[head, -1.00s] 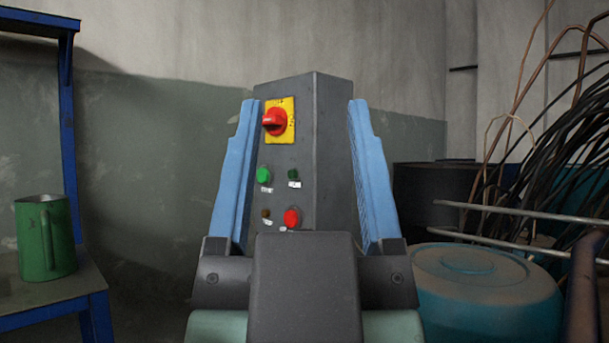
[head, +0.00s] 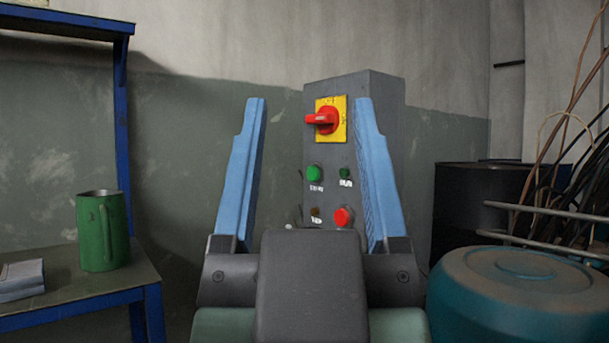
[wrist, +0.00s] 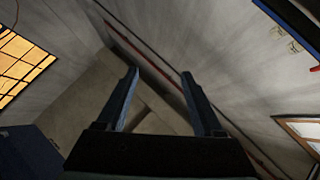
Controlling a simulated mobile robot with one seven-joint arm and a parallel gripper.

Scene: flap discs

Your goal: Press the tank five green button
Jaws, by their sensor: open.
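A grey control box (head: 385,110) stands ahead, right of centre in the head view. Its front carries a red rotary switch on a yellow plate (head: 331,119). Below are a bright green button (head: 313,174), a smaller dark green button or lamp (head: 345,173), a red button (head: 342,217) and a small brown one. The labels are too small to read. My gripper (head: 308,108) is open and empty, its blue fingers pointing up in front of the box. The right finger overlaps the box's face. In the wrist view my gripper (wrist: 160,88) faces the ceiling and walls.
A blue-framed bench (head: 70,295) at left holds a green mug (head: 102,230) and a folded cloth or paper (head: 21,280). A teal drum (head: 510,290), a dark drum (head: 480,205), and loose cables and pipes stand at right.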

